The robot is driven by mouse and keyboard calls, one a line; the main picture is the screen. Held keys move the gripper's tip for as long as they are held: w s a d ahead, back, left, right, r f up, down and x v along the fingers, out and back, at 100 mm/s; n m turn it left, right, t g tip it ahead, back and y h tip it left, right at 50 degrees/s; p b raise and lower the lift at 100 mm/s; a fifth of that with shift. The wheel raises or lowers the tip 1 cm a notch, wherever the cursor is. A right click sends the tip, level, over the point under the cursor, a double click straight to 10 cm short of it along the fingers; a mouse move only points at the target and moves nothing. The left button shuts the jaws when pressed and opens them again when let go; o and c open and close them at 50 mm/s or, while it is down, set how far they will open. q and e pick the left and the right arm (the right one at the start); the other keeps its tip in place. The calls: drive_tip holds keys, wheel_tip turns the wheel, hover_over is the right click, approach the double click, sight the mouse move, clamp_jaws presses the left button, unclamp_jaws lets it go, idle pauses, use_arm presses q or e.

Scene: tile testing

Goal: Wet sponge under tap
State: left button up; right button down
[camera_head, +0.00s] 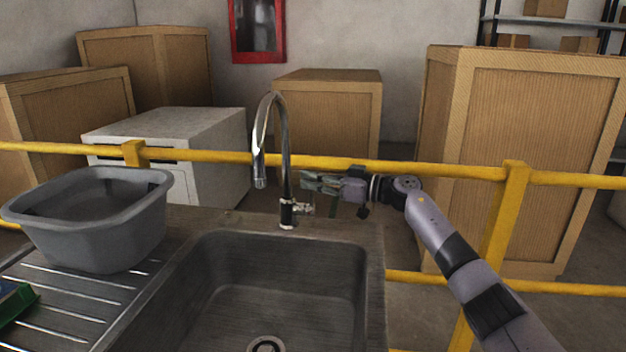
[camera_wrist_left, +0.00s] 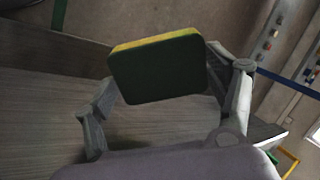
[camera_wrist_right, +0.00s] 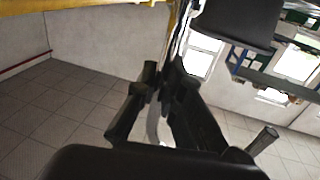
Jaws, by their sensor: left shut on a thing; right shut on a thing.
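The sponge (camera_wrist_left: 157,72), yellow with a dark green face, is held between the fingers of my left gripper (camera_wrist_left: 160,78) in the left wrist view. The left gripper and this sponge are not seen in the head view. The chrome tap (camera_head: 284,150) stands upright at the sink's back edge, its spout curving down to the left. My right gripper (camera_head: 310,186) is at the right of the tap base, shut on the tap handle (camera_head: 305,209). In the right wrist view its dark fingers (camera_wrist_right: 158,90) are close together and hide most of the handle.
The grey sink basin (camera_head: 280,262) is empty, with a drain at its bottom. A grey tub (camera_head: 95,235) stands on the ribbed drainer at left. A green item (camera_head: 15,298) lies at the left edge, partly cut off. A yellow rail (camera_head: 420,170) runs behind the sink.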

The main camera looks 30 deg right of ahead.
drive_tip(key=shift+s+a+n+p, duration=0.35)
drive_tip(key=shift+s+n+p, duration=0.15)
drive_tip(key=shift+n, duration=0.3)
drive_tip(key=c, duration=1.7)
unclamp_jaws()
drive_tip(key=shift+d, duration=0.1)
drive_tip(key=v, duration=1.1)
drive_tip(key=shift+s+d+f, duration=0.2)
drive_tip(key=shift+s+d, duration=0.05)
drive_tip(key=shift+s, duration=0.1)
